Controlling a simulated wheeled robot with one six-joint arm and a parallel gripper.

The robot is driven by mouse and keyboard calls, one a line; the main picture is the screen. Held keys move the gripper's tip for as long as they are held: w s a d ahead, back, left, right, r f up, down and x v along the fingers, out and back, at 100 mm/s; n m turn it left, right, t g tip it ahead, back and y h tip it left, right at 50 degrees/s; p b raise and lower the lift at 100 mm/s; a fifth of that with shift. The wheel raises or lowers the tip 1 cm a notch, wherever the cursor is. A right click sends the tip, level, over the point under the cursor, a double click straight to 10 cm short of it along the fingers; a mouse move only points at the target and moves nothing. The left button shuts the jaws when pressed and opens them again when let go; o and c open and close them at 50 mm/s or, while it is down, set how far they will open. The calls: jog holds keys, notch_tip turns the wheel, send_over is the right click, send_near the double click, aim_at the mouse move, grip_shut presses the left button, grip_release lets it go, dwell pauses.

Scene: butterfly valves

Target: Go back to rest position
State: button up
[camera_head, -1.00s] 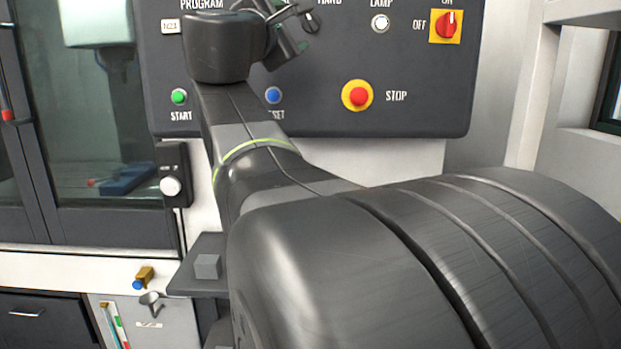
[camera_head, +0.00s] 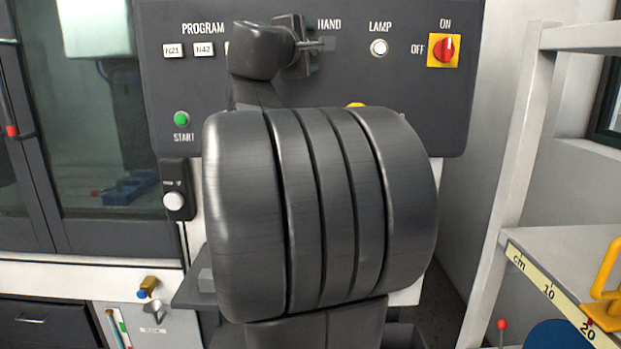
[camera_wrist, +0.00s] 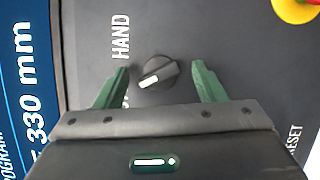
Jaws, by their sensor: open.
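My gripper (camera_wrist: 158,88) is open in the wrist view, with its two green fingers apart and nothing between them in grasp. A black rotary knob (camera_wrist: 158,72) with a pale pointer shows on the panel beyond and between the fingertips, beside the HAND label. The knob appears apart from both fingers, though the depth gap is hard to judge. In the head view my gripper (camera_head: 318,45) is small and mostly dark, in front of the control panel (camera_head: 400,110) near the HAND label. My own arm hides the middle of the panel, including most of the yellow-ringed stop button (camera_head: 356,105).
The panel carries a green START button (camera_head: 181,119), a lamp (camera_head: 379,48) and a red ON/OFF switch (camera_head: 444,50). A glass-doored cabinet (camera_head: 100,130) stands left. A shelf (camera_head: 560,262) with a scale and a yellow handle (camera_head: 606,285) stands right.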

jog(key=s+m+p, duration=0.1)
jog(key=m, duration=0.1)
jog(key=s+a+r+m+g+y+p, duration=0.1)
jog(key=s+m+p, duration=0.1)
jog(key=s+m+g+p, duration=0.1)
jog(key=m+p, duration=0.1)
jog(key=shift+s+a+r+m+y, duration=0.15)
jog(key=shift+s+a+m+y, duration=0.15)
jog(key=shift+s+a, duration=0.1)
jog(key=shift+s, duration=0.1)
jog(key=shift+d, duration=0.2)
